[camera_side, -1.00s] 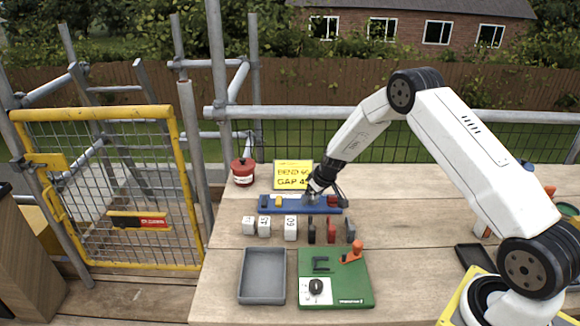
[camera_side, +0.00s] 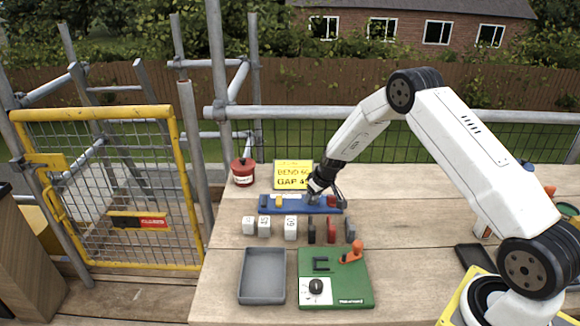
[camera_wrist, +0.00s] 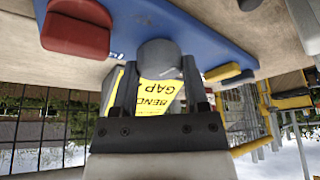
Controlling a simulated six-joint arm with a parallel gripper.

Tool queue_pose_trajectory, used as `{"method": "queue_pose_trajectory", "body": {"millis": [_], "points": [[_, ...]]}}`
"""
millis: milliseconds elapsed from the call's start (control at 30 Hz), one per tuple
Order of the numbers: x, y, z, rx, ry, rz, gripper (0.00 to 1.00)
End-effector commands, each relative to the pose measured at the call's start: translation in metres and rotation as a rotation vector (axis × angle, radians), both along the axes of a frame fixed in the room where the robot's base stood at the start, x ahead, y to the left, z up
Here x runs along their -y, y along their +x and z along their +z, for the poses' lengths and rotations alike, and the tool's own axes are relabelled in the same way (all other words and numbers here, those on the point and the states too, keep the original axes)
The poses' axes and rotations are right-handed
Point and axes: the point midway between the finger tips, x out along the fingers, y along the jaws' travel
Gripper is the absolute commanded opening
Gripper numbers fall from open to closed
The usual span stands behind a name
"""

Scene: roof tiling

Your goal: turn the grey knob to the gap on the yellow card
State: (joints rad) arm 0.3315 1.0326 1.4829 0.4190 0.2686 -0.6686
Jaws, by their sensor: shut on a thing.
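The grey knob (camera_wrist: 158,56) is a round piece on the blue board (camera_wrist: 205,38), seen close up in the wrist view. My gripper (camera_wrist: 160,78) is shut on it, one finger on each side. In the side view my gripper (camera_side: 322,194) reaches down onto the blue board (camera_side: 262,208), and its fingers mostly hide the knob. The yellow card (camera_side: 293,172) stands behind the board and reads BEND and GAP, with its numbers partly covered by my gripper. The card also shows upside down between my fingers in the wrist view (camera_wrist: 158,92). I cannot read the knob's setting.
The blue board carries a red block (camera_wrist: 75,30) and a yellow piece (camera_wrist: 222,71). In front stand white numbered blocks (camera_side: 290,228) and dark and red pieces (camera_side: 331,230). Nearer are an empty grey tray (camera_side: 262,252) and a green board (camera_side: 350,295). A red pot (camera_side: 243,173) stands left.

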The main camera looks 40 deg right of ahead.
Motion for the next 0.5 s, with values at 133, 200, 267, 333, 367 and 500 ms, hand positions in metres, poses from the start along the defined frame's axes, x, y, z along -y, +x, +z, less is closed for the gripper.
{"method": "queue_pose_trajectory", "body": {"millis": [133,200,267,333,367,500], "points": [[-0.0008,-0.0003,0.0001,-0.002,0.000,-0.037,0.00],[-0.0007,-0.0004,0.0000,-0.002,0.000,-0.059,0.00],[-0.0007,-0.0004,0.0000,-0.002,-0.002,-0.079,0.00],[-0.0008,-0.0005,0.0000,-0.002,-0.001,-0.104,0.00],[-0.0008,-0.0006,0.0000,-0.003,-0.001,-0.114,0.00],[-0.0012,-0.0006,-0.0002,-0.004,-0.001,-0.165,0.00]]}}
